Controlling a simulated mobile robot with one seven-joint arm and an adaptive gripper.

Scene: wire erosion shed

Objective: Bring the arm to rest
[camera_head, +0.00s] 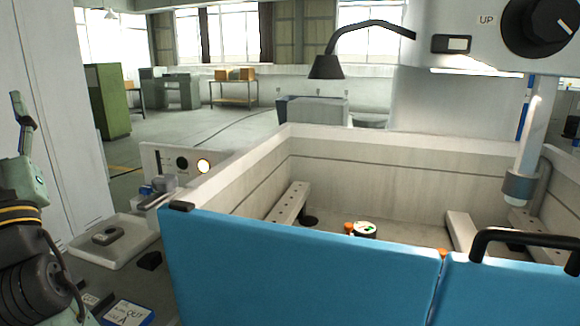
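My arm stands at the left edge of the head view, with a black ribbed joint and a yellow-striped collar. Above the collar is what looks like my gripper (20,112), green and black and pointing up. Only one finger shows clearly, and the left side is cut off by the picture edge. I cannot tell whether it is open or shut. Nothing is seen held in it. It is beside a tall pale cabinet (50,120) and apart from the machine's tank.
An open tank with blue front panels (300,270) fills the middle and right. A white tray (85,238) holding a small grey part (108,236) and a blue-edged sign (128,313) lie near my arm. A black lamp (327,67) overhangs the tank. Open floor lies behind.

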